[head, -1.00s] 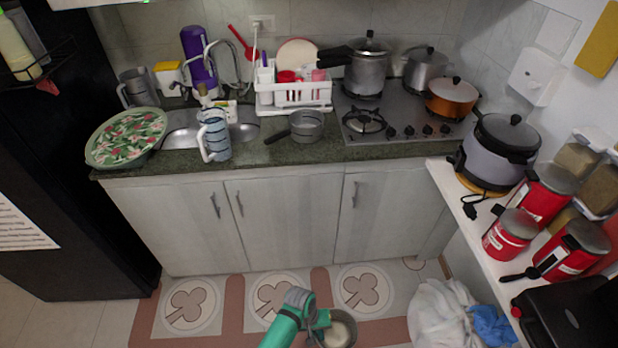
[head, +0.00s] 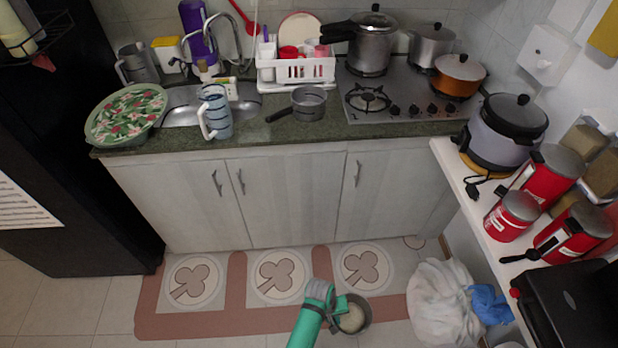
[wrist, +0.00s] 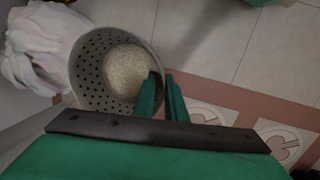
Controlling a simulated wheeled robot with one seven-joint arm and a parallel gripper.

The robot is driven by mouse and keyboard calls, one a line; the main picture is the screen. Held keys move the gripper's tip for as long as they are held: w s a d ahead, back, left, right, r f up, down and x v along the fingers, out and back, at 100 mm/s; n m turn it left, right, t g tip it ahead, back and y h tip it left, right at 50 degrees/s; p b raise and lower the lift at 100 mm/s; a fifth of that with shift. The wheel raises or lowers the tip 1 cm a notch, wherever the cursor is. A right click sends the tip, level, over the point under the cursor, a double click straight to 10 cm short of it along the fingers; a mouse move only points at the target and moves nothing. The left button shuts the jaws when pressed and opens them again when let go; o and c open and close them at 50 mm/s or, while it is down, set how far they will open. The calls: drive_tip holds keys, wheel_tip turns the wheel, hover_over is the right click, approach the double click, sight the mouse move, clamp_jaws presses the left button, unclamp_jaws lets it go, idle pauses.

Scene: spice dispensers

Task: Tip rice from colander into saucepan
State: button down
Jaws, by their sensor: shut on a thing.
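My green gripper (head: 341,308) is shut on the wall of a grey colander (head: 365,321), low in the head view and in front of the cabinets. The wrist view shows the colander (wrist: 88,72) with its pierced wall and pale rice (wrist: 126,70) inside; one finger is inside the rim and one outside. The rice also shows in the head view (head: 351,319). A small grey saucepan (head: 308,104) with a dark handle pointing left stands on the counter between the sink and the stove. Its inside looks empty.
A blue-striped jug (head: 215,112) stands left of the saucepan. A white dish rack (head: 296,72) is behind it. The stove (head: 400,105) with pots is to the right. A white bag (head: 440,300) lies on the floor at right.

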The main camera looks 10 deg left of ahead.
drive_tip(key=shift+w+d, duration=0.25)
drive_tip(key=shift+d, duration=0.2)
